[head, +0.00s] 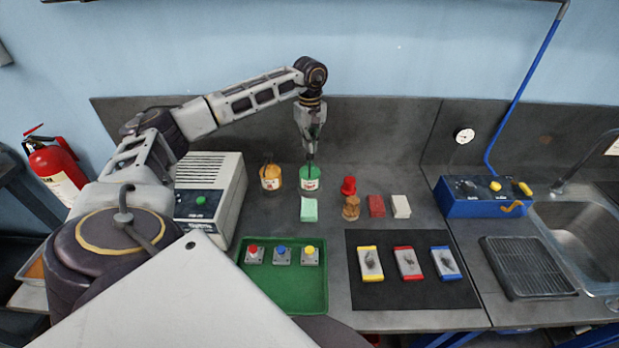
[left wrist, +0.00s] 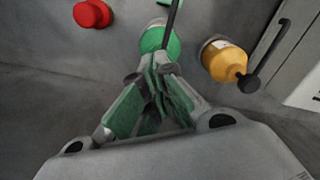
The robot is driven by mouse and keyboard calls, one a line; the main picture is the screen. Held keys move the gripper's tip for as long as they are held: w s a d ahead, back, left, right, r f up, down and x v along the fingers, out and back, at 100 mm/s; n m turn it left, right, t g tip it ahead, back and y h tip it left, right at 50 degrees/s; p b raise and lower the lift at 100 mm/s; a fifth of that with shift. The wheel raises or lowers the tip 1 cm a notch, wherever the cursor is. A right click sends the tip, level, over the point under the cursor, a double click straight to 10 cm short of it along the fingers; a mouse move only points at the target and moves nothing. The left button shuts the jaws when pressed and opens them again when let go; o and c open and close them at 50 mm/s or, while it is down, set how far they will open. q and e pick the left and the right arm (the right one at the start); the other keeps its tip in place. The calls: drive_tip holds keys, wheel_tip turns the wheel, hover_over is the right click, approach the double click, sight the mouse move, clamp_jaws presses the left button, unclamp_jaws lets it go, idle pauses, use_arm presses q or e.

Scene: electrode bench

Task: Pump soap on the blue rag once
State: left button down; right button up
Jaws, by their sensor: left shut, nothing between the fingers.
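My left gripper (head: 310,158) points straight down, right over the green soap bottle (head: 311,183). Its fingers are shut with nothing between them. In the left wrist view the closed fingertips (left wrist: 160,68) overlap the green bottle (left wrist: 163,42), whose dark pump spout sticks out past them. I cannot tell whether the fingertips touch the pump. An orange pump bottle (head: 270,178) stands just left of the green one and also shows in the left wrist view (left wrist: 225,62). A pale green folded cloth (head: 309,210) lies in front of the green bottle. I see no plainly blue rag. My right gripper is out of view.
Right of the bottles stand a red knobbed piece (head: 349,187), a red block (head: 376,206) and a white block (head: 401,206). A green tray (head: 283,283) with buttons and a black mat (head: 413,300) lie in front. A grey box (head: 215,190) stands left.

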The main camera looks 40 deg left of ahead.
use_arm(q)
drive_tip(key=shift+r, duration=0.15)
drive_tip(key=shift+r+p, duration=2.2)
drive_tip(key=shift+r, duration=0.7)
drive_tip(key=shift+f, duration=0.1)
